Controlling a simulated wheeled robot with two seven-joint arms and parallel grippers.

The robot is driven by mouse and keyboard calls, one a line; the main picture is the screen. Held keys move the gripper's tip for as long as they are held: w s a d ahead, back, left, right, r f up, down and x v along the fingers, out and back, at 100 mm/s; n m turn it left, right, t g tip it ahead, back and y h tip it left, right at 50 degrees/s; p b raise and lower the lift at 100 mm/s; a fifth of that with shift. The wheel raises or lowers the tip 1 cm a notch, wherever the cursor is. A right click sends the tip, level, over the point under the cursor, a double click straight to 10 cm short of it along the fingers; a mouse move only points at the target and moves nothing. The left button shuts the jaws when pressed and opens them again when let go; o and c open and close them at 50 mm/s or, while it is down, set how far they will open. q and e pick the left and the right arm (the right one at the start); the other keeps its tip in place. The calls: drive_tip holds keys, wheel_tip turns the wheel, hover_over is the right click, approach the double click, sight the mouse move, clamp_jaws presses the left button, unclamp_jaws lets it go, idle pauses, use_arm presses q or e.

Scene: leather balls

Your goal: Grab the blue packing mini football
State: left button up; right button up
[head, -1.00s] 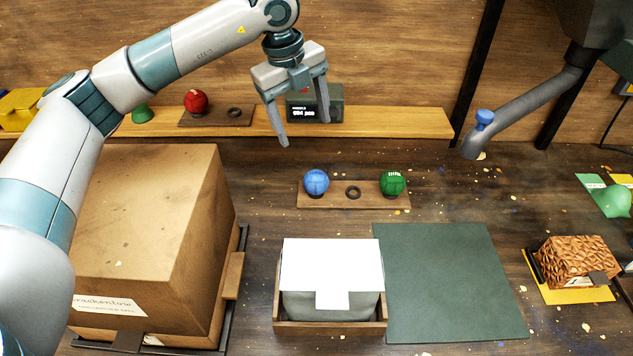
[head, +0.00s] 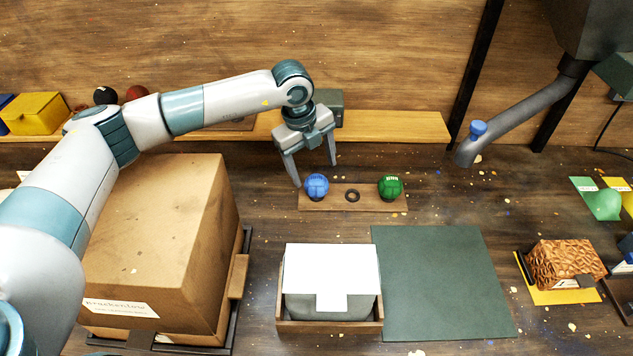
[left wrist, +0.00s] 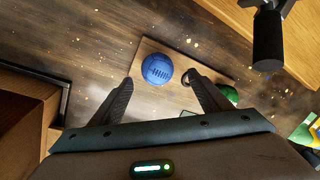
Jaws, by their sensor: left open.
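The blue mini football (head: 316,186) sits at the left end of a small wooden stand on the table. In the left wrist view the blue ball (left wrist: 157,69) lies ahead of and between the two fingers. My left gripper (head: 316,176) is open and empty, pointing down, just above and around the ball in the head view. In the left wrist view its fingertips (left wrist: 158,80) look short of the ball, and I see no contact. My right gripper is not in view.
A green ball (head: 390,187) sits at the stand's (head: 370,199) right end, with an empty dark ring (head: 352,195) between. A large cardboard box (head: 150,240) stands at left. A white-topped box (head: 332,270) and green mat (head: 440,285) lie in front.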

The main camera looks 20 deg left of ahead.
sight(314, 178)
use_arm(q)
drive_tip(key=shift+f, duration=0.15)
drive_tip(key=shift+f+p, duration=0.5)
drive_tip(key=shift+p, duration=0.2)
drive_tip(key=f+p, duration=0.1)
drive_tip(key=f, duration=0.2)
drive_tip(key=shift+w+p, duration=0.2)
drive_tip(key=shift+p, duration=0.1)
drive_tip(key=shift+w+d+f, duration=0.1)
drive_tip(key=shift+f, duration=0.45)
drive_tip(key=c, duration=1.2)
